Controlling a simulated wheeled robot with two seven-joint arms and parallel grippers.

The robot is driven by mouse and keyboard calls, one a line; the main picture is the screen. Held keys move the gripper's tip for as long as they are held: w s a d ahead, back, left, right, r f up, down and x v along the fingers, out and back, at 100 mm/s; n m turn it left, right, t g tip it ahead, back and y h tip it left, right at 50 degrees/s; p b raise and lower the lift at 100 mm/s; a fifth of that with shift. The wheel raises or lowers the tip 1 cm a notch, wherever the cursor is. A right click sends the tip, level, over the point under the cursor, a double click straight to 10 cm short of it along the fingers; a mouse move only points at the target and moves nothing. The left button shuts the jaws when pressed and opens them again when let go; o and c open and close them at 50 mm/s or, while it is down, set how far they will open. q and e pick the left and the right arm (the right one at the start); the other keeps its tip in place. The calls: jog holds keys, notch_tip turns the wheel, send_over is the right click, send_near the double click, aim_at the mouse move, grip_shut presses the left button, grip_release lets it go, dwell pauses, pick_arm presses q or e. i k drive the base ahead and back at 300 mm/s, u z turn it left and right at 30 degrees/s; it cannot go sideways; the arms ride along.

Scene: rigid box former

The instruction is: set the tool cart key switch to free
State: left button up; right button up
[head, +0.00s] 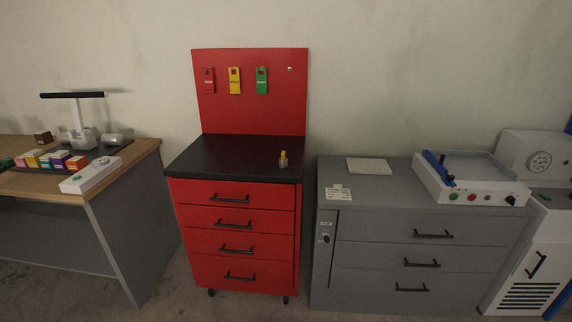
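The red tool cart (235,235) stands in the middle of the head view, with a black top (225,155) and a red back panel (250,108). A small grey round switch with a yellow key or handle (283,157) sits at the right side of the black top; the yellow part stands roughly upright. Its markings are too small to read, so I cannot tell its setting. The cart's several drawers look shut. Neither of my grippers is in view.
Red, yellow and green tags (234,80) hang on the back panel. A grey cabinet (420,230) stands to the right, with a small lock (325,238) on its front. A wooden-topped desk (130,162) is to the left. Most of the cart top is clear.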

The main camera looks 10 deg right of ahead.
aim_at(282, 163)
jog(key=z, duration=0.5)
jog(key=i, duration=0.55)
jog(key=z, duration=0.55)
jog(key=i, duration=0.85)
jog(key=u, duration=0.3)
